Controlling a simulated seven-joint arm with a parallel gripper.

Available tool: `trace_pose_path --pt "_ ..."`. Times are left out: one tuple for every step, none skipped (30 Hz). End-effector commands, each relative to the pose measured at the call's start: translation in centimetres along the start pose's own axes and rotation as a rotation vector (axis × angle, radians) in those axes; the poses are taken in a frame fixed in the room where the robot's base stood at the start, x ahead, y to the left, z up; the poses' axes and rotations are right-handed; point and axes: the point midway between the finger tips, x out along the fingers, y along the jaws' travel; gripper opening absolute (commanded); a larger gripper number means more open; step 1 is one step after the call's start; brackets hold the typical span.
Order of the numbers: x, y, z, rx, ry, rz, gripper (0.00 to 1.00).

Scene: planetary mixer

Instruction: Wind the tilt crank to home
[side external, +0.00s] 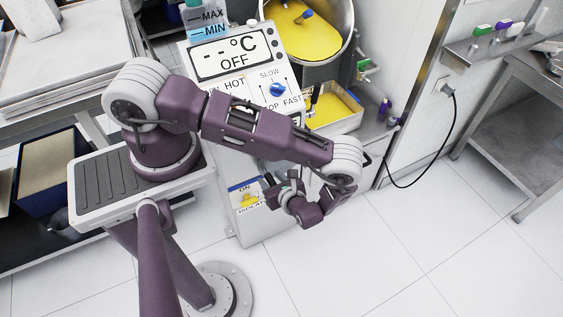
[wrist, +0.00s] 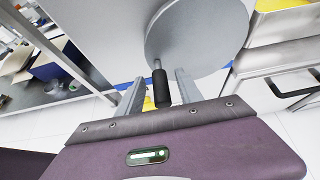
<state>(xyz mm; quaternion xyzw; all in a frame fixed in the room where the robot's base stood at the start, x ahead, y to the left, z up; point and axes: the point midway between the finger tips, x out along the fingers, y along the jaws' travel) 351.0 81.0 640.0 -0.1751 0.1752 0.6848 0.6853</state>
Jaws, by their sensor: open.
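The tilt crank shows in the wrist view as a round grey disc (wrist: 198,38) with a black handle (wrist: 161,88) on a short metal pin near its lower left edge. My gripper (wrist: 157,82) is open, its two grey fingers apart. The handle appears between the fingers, with a visible gap on both sides. I cannot tell how deep it sits between them. In the side view my gripper (side external: 283,192) is low at the front of the mixer body (side external: 258,222).
Above are the mixer's control panel (side external: 240,62) with a blue knob (side external: 277,90) and the bowl (side external: 345,40) with yellow contents. A tray (side external: 340,110) is beside the panel. A black cable (side external: 440,150) hangs at the wall. The white floor at right is clear.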

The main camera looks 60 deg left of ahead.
Motion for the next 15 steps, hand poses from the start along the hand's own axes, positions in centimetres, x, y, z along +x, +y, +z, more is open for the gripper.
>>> trace_pose_path --pt "0.02 0.00 0.00 0.000 0.000 0.000 0.43" --pt "0.01 0.00 0.00 0.000 0.000 0.000 0.43" --pt "0.01 0.00 0.00 0.000 0.000 0.000 0.43" --pt "0.00 0.00 0.01 0.000 0.000 0.000 0.43" --pt "0.00 0.00 0.01 0.000 0.000 0.000 0.43" --pt "0.00 0.00 0.01 0.000 0.000 0.000 0.35" --pt "-0.01 0.00 0.01 0.000 0.000 0.000 0.29" --pt "-0.01 0.00 0.01 0.000 0.000 0.000 0.23" --pt "-0.02 0.00 0.01 0.000 0.000 0.000 0.15" --pt "-0.02 0.00 0.01 0.000 0.000 0.000 0.09" --pt "-0.02 0.00 0.01 0.000 0.000 0.000 0.03" --pt "-0.02 0.00 0.01 0.000 0.000 0.000 0.00" --pt "-0.02 0.00 0.01 0.000 0.000 0.000 0.00" --pt "-0.03 0.00 0.02 0.000 0.000 0.000 0.00" --pt "-0.02 0.00 0.00 0.000 0.000 0.000 0.00"
